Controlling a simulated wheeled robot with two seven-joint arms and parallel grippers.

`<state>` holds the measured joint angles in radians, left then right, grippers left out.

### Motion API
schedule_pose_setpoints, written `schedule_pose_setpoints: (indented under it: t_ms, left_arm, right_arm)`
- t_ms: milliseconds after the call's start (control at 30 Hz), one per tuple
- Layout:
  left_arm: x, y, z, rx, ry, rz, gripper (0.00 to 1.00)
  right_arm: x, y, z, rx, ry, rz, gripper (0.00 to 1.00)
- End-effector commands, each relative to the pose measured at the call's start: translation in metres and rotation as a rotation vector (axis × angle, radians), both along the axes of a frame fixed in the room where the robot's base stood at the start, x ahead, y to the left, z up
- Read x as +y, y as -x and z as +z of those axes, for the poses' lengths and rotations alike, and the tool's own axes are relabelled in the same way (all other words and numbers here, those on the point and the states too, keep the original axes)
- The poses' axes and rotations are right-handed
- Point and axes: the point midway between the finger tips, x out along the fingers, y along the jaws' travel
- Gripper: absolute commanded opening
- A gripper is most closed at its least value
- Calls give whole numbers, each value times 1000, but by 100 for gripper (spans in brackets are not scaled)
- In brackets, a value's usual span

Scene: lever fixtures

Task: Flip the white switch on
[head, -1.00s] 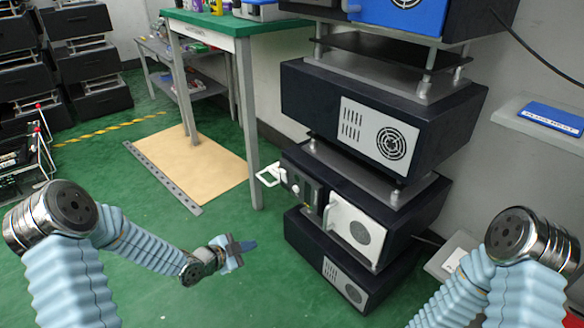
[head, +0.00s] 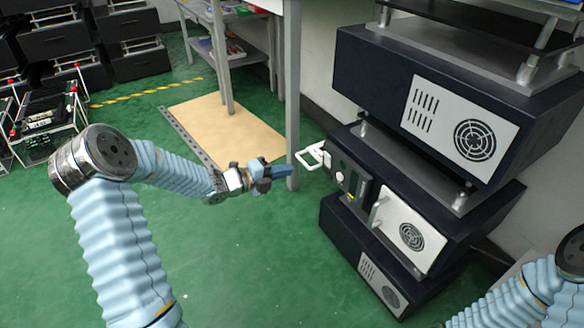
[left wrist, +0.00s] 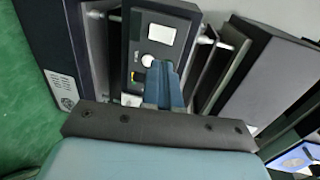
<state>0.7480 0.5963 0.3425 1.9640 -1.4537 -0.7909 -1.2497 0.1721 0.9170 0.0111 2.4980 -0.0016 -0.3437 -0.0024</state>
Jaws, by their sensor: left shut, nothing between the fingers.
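A dark stacked unit (head: 365,205) carries a narrow control panel on its left front. Whether the switch is on cannot be told. My right gripper is out of view.
A larger dark unit (head: 375,75) overhangs the panel's unit. A white vented door (head: 405,232) is right of the panel. A table leg (head: 292,90) stands behind my left gripper. The green floor (head: 250,265) is clear below.

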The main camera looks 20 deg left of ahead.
Motion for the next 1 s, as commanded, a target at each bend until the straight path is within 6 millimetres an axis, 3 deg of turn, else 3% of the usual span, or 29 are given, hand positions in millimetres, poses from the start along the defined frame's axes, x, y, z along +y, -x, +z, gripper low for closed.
schedule_pose_setpoints:
  t_ms: [367, 500, 700, 1000]
  left_arm:
    - [-50, -61, -17, 0, 2, -3, 0]
    - [-63, -79, -13, -1, 2, -1, 0]
    - [-72, -92, -11, 0, 1, 0, 0]
    - [-73, -93, -11, 1, 1, 0, 0]
  right_arm:
    - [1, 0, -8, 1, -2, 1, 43]
    - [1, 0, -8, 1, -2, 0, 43]
    - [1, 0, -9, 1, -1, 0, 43]
    - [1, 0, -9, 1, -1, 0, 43]
